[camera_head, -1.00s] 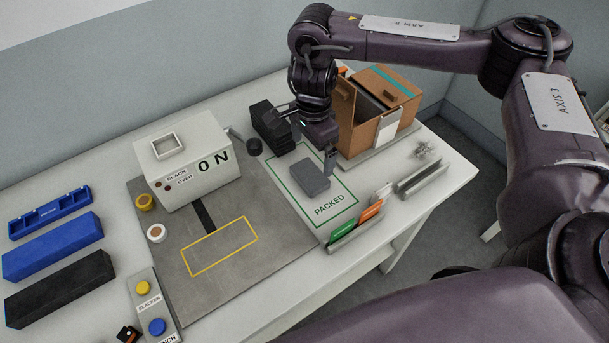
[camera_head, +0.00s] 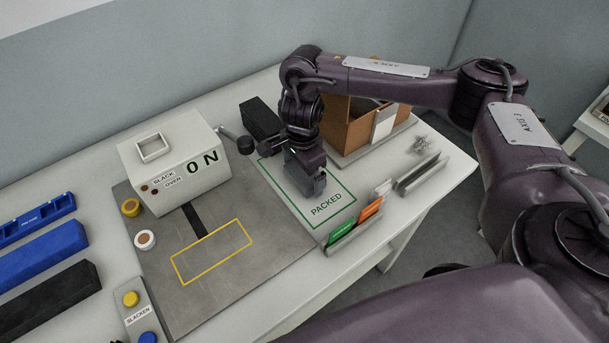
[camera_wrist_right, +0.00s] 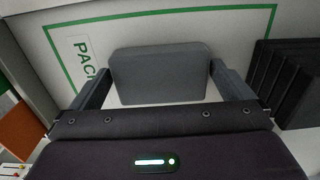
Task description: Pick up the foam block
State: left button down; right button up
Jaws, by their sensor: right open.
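The foam block is a grey slab with rounded corners. In the right wrist view the foam block (camera_wrist_right: 160,75) lies on the white area with the green outline, between the two dark fingers of my right gripper (camera_wrist_right: 162,85). The fingers stand apart on either side of it, with a narrow gap at the left; contact at the right is hard to tell. In the head view my right gripper (camera_head: 306,182) points down over the PACKED area (camera_head: 330,207) and mostly hides the block. My left gripper is not seen.
Black blocks (camera_head: 260,118) stand close behind my right gripper. A brown box (camera_head: 352,125) is at the back right. A rack with green and orange cards (camera_head: 345,232) stands in front.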

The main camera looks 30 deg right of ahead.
jog(key=shift+c, duration=0.4)
jog(key=c, duration=0.6)
jog(key=shift+r, duration=0.1)
